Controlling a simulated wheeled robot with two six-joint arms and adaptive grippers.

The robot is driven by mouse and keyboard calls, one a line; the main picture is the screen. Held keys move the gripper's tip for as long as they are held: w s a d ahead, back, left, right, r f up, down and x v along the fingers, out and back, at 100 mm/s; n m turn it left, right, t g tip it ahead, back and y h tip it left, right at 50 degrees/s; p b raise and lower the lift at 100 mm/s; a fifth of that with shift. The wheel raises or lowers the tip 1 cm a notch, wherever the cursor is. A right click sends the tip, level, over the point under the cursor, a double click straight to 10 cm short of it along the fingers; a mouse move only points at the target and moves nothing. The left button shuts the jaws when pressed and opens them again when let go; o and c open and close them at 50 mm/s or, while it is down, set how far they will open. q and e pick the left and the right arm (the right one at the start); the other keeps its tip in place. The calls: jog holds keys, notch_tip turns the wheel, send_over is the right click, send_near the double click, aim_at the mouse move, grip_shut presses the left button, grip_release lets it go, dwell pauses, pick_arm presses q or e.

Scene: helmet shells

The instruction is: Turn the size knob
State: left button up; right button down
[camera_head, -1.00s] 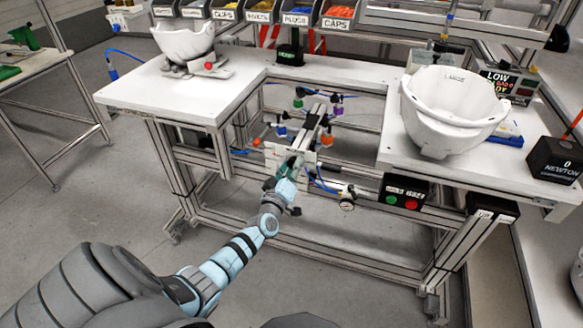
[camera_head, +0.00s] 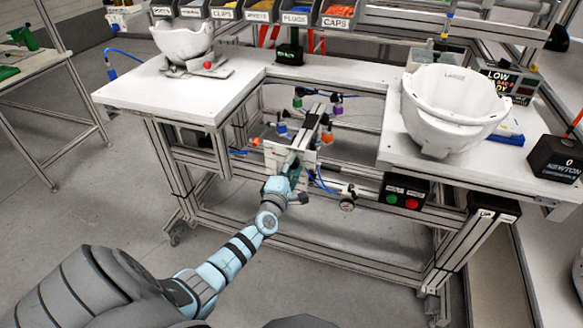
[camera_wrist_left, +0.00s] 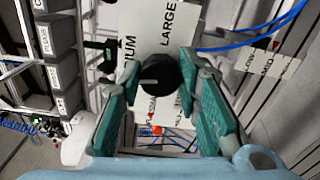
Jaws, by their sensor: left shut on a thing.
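The size knob (camera_wrist_left: 168,75) is round and black with a pale pointer line, which points left in the left wrist view. It sits on a white plate (camera_wrist_left: 150,30) lettered LARGE and MEDIUM, with a third label partly hidden. The plate also shows in the head view (camera_head: 274,156), upright under the bench gap; the knob is hidden there. My left gripper (camera_wrist_left: 163,88) has its teal fingers on both sides of the knob, shut on it. In the head view the left gripper (camera_head: 293,174) is at the plate. My right gripper is not in view.
A white helmet shell (camera_head: 184,42) stands on the left bench top and another (camera_head: 450,108) on the right. A control box (camera_head: 404,191) with green and red buttons and a gauge (camera_head: 347,203) are right of the gripper. Blue hoses (camera_wrist_left: 255,40) run nearby.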

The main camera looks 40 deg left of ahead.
pick_arm(q)
jog(key=n, duration=0.4)
jog(key=shift+n+b, duration=0.3)
jog(key=shift+b, duration=0.05)
jog(key=n, duration=0.3)
jog(key=shift+n+b, duration=0.3)
jog(key=shift+n, duration=0.1)
jog(key=shift+s+a+n+b, duration=0.1)
jog(key=shift+n+b, duration=0.6)
jog(key=shift+n, duration=2.9)
jog(key=o, duration=1.1)
jog(key=shift+r, duration=0.1)
jog(key=shift+o, duration=0.2)
